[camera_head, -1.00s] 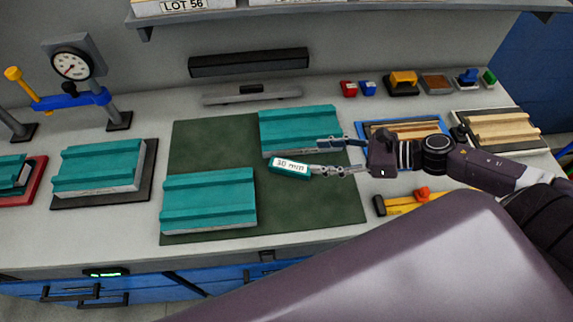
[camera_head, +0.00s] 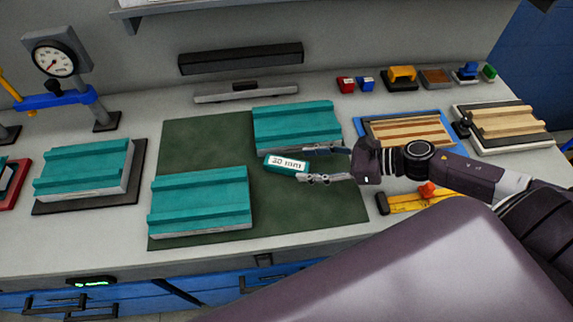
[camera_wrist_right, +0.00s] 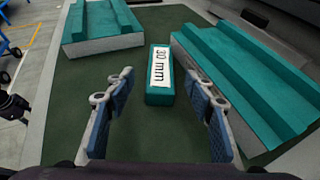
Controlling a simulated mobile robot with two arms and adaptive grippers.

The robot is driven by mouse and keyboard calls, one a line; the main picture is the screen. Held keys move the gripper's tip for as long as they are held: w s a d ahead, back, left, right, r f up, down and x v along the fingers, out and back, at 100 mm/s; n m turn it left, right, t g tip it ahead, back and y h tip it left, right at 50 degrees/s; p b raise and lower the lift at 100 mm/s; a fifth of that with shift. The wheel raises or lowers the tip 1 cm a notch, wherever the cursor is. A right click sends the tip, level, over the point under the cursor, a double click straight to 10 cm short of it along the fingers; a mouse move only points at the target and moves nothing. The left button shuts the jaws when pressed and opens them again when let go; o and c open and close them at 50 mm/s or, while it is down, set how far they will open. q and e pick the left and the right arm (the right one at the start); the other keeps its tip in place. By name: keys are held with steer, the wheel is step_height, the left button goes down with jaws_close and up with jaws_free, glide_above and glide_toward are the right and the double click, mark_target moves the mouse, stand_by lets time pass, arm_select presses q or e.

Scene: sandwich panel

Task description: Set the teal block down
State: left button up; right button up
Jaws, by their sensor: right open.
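The teal block (camera_head: 287,164) with a white "30 mm" label lies on the dark green mat (camera_head: 190,140), between two larger teal ribbed panels. In the right wrist view the block (camera_wrist_right: 160,75) lies label up, just ahead of and between the fingertips, with a gap on each side. My right gripper (camera_head: 308,163) is open and reaches in from the right, its fingers on either side of the block's near end. My left gripper is not in view.
One teal panel (camera_head: 200,203) is to the block's left front, another (camera_head: 297,127) behind it. A third panel (camera_head: 85,168) stands by a dial gauge (camera_head: 54,60). A yellow tool (camera_head: 410,202) and wood-strip trays (camera_head: 405,133) are at right. The mat's front right is clear.

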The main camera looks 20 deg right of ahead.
mark_target(289, 164)
steer(key=shift+w+a, duration=0.2)
steer(key=shift+a, duration=0.05)
steer(key=p+x, duration=0.2)
steer(key=x, duration=0.1)
steer(key=shift+w+a, duration=0.2)
steer(key=shift+w, duration=0.1)
steer(key=shift+w+a+f, duration=0.2)
steer(key=shift+a+f, duration=0.1)
steer(key=shift+a, duration=0.05)
jaws_close()
steer(key=shift+r, duration=0.1)
